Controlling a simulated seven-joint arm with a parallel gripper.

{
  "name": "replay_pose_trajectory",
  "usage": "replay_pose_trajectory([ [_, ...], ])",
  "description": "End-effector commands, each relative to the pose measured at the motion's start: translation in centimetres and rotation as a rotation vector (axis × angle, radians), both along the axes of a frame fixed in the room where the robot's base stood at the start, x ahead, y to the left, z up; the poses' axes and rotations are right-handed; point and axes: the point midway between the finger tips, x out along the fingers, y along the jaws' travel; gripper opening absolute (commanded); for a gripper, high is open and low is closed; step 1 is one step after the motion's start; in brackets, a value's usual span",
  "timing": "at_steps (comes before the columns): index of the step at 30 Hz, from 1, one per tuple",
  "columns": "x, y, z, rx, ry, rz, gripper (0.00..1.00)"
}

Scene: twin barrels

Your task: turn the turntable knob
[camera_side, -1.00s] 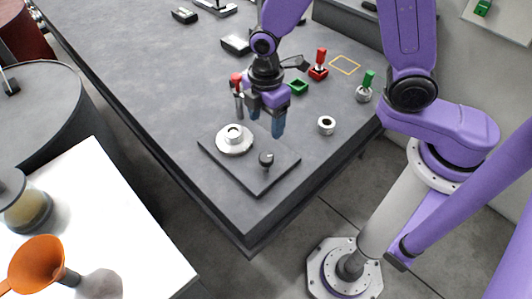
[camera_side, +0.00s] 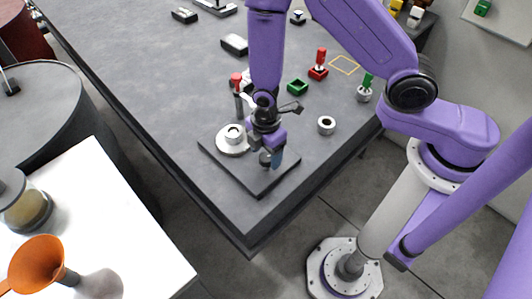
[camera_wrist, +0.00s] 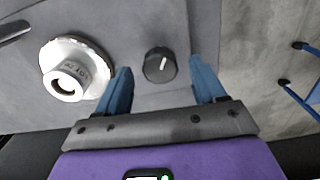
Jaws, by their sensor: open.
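The turntable is a dark square plate (camera_side: 228,169) near the table's front corner, with a white round piece (camera_side: 233,136) and a small black knob (camera_side: 264,160). In the wrist view the black knob (camera_wrist: 160,65), with a white pointer line, sits ahead of and between my two blue fingers. The white piece (camera_wrist: 76,68) is to its left there. My gripper (camera_side: 271,160) points down over the knob and partly hides it in the side view. In the wrist view my gripper (camera_wrist: 160,85) is open and empty, and no contact with the knob shows.
A red-topped tool (camera_side: 238,88) stands behind the white piece. A grey ring (camera_side: 326,125), a green square holder (camera_side: 297,87), a red-handled block (camera_side: 318,66) and a green-handled piece (camera_side: 365,88) stand to the right. The table edge is close in front of the plate.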

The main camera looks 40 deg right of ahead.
Motion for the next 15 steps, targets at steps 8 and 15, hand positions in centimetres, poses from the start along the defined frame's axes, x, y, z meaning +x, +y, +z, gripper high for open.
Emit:
replay_pose_trajectory([
  [8, -0.07, -0.03, -1.07, 0.001, 0.002, -0.002, 0.7],
  [15, -0.05, -0.02, -1.07, 0.001, 0.001, -0.001, 0.66],
])
